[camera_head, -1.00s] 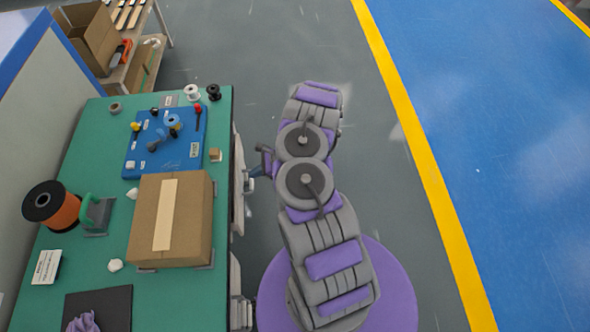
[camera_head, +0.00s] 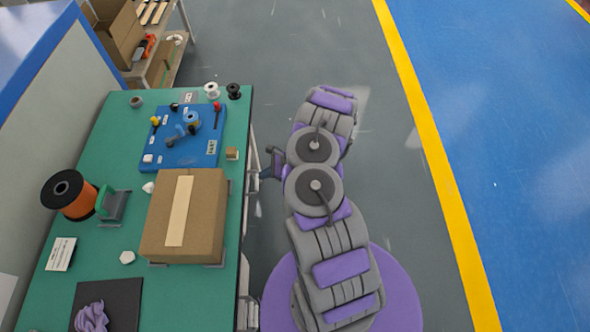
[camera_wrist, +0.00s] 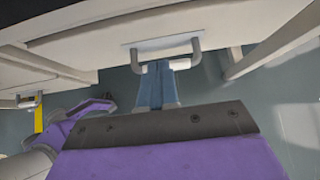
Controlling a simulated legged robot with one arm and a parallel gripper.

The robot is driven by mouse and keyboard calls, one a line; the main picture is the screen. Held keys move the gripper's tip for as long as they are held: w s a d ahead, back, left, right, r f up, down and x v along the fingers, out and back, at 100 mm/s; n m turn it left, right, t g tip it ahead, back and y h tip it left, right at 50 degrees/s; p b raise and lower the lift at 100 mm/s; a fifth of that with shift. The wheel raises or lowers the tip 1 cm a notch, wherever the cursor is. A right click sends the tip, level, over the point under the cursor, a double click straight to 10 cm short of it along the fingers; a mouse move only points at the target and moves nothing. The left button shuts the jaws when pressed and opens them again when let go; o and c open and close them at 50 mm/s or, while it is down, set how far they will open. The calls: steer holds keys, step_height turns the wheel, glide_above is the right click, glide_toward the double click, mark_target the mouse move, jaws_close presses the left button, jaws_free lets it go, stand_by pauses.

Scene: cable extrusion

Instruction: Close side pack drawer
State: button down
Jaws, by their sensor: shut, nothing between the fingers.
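The drawer (camera_wrist: 85,41) shows in the wrist view as a pale front panel across the top, with a grey U-shaped handle (camera_wrist: 194,52). My gripper (camera_wrist: 157,70) has its two blue fingers together, with their tips at the handle, between its two posts. Nothing is held. I cannot tell whether the tips touch the panel. In the head view my gripper (camera_head: 265,173) is beside the bench's right edge, at the end of my arm. The drawer is mostly hidden under the bench top there, so how far it stands out is unclear.
The green workbench (camera_head: 190,287) carries a cardboard box (camera_head: 205,225), a blue board (camera_head: 205,152) and an orange spool (camera_head: 70,195). A shelf with an open carton (camera_head: 118,35) stands at the back left. The floor right of my arm is clear.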

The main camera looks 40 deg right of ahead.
steer(key=f+p+v, duration=0.1)
steer(key=p+v, duration=0.2)
steer(key=v, duration=0.9)
steer(key=shift+s+d+p, duration=0.3)
steer(key=shift+s+d, duration=0.1)
steer(key=shift+d+f, duration=0.1)
steer(key=shift+f, duration=0.05)
